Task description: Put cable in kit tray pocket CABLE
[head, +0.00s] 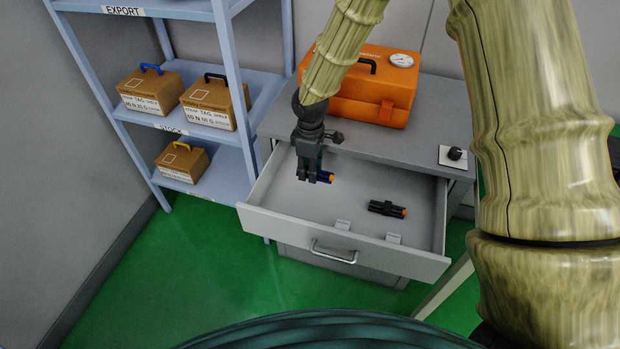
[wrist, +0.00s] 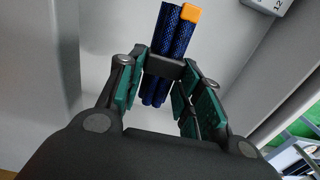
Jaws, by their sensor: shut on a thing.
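The cable (head: 326,178) is a dark blue bundle with an orange end. In the wrist view the blue cable (wrist: 168,35) shows braided strands and a black band. My gripper (head: 312,177) points down into the open drawer (head: 285,203) and is shut on this cable. In the wrist view the fingers of my gripper (wrist: 166,72) stand on both sides of the band. In the head view the cable looks low, near the drawer floor; I cannot tell whether it touches. No kit tray or CABLE pocket can be made out in either view.
A black bundle with an orange end (head: 387,209) lies in the drawer, right of my gripper. Two pale tabs (head: 343,225) sit near its front wall. An orange case (head: 373,85) stands on the cabinet top. A shelf rack (head: 232,80) with boxes stands left.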

